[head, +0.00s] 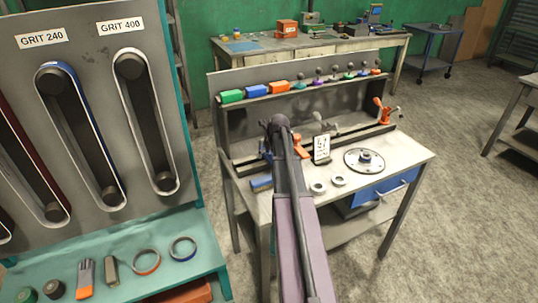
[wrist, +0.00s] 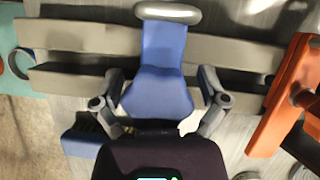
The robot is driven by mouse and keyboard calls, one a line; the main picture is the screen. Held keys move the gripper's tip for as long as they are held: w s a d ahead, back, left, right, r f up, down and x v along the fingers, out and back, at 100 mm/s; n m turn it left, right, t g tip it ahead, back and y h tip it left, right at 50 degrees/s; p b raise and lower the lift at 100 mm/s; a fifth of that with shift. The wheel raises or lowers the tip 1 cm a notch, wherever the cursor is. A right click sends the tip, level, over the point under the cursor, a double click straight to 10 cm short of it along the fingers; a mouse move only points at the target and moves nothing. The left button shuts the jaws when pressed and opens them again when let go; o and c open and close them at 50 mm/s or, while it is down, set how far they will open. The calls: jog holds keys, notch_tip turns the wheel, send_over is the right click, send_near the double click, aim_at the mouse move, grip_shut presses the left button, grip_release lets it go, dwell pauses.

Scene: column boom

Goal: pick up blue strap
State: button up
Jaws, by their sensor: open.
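In the wrist view my gripper (wrist: 161,88) is open, its two fingers on either side of a blue tapered piece (wrist: 163,60) with a pale rounded bar at its far end. I cannot tell contact; its near end is hidden by my gripper. A thin blue-and-grey loop (head: 183,249) lies on the teal shelf in the head view. A similar loop (wrist: 22,62) shows at the wrist view's left edge. I cannot tell from looks alone which is the blue strap. In the head view my arm hides the spot under the gripper.
The workbench (head: 405,157) carries a long rail, a round plate (head: 364,161), small rings (head: 318,188) and an upright card (head: 321,149). Orange clamps stand on the rail, one (wrist: 285,95) right of my gripper. A blue block (wrist: 85,143) lies lower left.

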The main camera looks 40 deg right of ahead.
grip_shut()
jog(key=shift+r, duration=0.15)
dwell(0.4)
notch_tip(320, 180, up, 3)
jog(key=p, duration=0.3)
jog(key=shift+r+p, duration=0.1)
jog(key=shift+p, duration=0.2)
jog(key=s+d, duration=0.3)
jog(key=s, duration=0.4)
jog(key=s+d+r+p, duration=0.1)
jog(key=s+d, duration=0.2)
jog(key=s, duration=0.4)
jog(key=shift+s+d+r, duration=0.25)
jog(key=shift+s, duration=0.05)
